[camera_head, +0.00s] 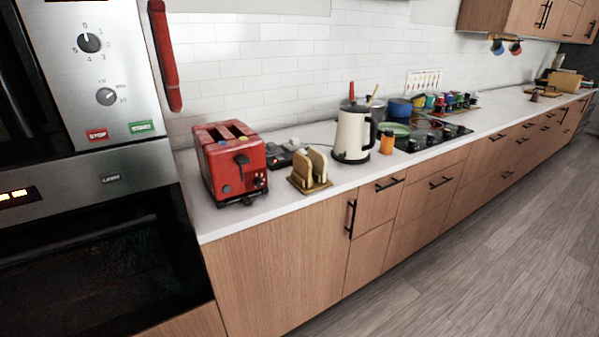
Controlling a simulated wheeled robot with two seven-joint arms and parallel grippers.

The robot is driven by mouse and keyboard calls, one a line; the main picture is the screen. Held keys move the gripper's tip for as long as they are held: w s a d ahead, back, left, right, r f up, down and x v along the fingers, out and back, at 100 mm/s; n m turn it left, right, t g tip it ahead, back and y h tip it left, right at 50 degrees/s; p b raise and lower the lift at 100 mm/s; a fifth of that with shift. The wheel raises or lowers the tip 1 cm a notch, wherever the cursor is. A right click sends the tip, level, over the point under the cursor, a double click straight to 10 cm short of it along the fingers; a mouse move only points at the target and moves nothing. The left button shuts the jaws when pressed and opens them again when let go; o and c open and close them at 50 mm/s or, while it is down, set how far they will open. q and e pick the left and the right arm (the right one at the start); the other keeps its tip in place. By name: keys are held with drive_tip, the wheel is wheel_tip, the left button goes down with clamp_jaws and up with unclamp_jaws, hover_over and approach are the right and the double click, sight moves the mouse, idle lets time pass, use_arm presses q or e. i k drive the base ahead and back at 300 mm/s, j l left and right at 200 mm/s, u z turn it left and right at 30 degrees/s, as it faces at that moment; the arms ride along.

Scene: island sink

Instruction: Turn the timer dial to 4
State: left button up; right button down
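The timer dial (89,42) is a round dark knob on the silver control panel (125,75) of the microwave at the upper left. Small numbers ring it, with 0 at the top and 4 near the bottom. The knob's pointer is too small to read with certainty. A second dial (106,96) with small markings sits below it. The green START button (141,126) and the red STOP button (97,134) are at the panel's bottom. Neither of my grippers is in view, and nothing covers the timer dial.
A red upright bar (165,57) stands just right of the panel. Below the microwave is a black oven (95,260). On the white counter (222,219) stand a red toaster (229,165), a toast rack (309,174) and a cream kettle (353,137). The floor (480,240) is clear.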

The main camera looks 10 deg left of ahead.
sight(88, 42)
drive_tip(key=u, duration=1.85)
